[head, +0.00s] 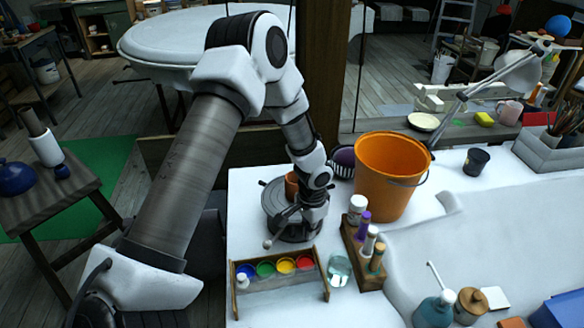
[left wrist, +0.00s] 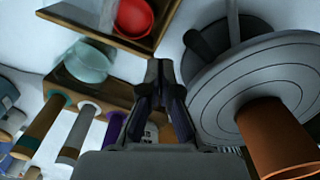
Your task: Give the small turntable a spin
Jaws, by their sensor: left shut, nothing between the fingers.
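The small turntable (head: 272,202) is a grey round disc on a dark base, on the white table near its left edge. A terracotta pot (head: 291,186) stands on it. In the left wrist view the disc (left wrist: 262,88) is at the right, with the pot (left wrist: 278,138) on it. My left gripper (left wrist: 158,72) is shut and empty, its fingertips just beside the disc's rim; whether they touch it I cannot tell. In the head view my wrist hides the disc's right side and most of the gripper. My right gripper is not in view.
A wooden paint rack (head: 282,285) and a glass jar (head: 339,270) stand in front of the turntable. A bottle rack (head: 363,250) is close on the right, with an orange bucket (head: 390,170) behind it. White table surface is free at the front.

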